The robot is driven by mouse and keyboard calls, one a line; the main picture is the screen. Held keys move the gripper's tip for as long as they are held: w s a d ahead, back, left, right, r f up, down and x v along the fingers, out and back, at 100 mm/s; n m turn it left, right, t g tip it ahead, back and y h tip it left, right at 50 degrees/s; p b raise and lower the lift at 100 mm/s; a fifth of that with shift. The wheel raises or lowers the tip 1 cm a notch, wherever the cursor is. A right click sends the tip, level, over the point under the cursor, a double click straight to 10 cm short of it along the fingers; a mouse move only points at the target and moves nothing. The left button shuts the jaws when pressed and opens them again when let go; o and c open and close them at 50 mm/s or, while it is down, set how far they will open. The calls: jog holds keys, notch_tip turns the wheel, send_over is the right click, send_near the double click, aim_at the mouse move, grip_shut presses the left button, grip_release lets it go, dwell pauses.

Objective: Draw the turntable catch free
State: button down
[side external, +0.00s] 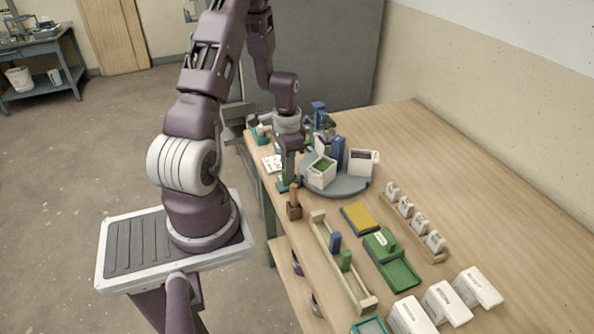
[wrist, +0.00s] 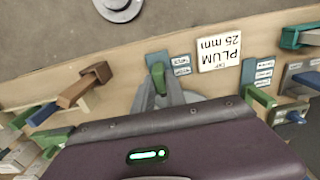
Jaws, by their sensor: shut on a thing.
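The turntable (side external: 347,190) is a grey disc on the bench with white bins and a blue block on it. Part of a grey disc (wrist: 193,97) shows behind my gripper in the wrist view. My gripper (side external: 288,178) points down at the bench edge, left of the turntable. In the wrist view my gripper (wrist: 157,88) is shut on a small green piece (wrist: 157,70), which looks like the catch. The green piece also shows low by the fingertips in the side view (side external: 283,187). Its lower part and the contact with the turntable are hidden.
A white card reading PLUM 25 mm (wrist: 219,51) lies beside the gripper. A brown holder (side external: 294,211) stands close in front. A wooden rack (side external: 357,287) and green tray (side external: 401,273) lie nearer. The bench's far right is clear.

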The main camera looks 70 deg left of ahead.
jog(key=c, duration=1.5)
grip_release()
jog(key=shift+o, duration=0.2)
notch_tip(320, 180, up, 7)
jog(key=shift+r, duration=0.1)
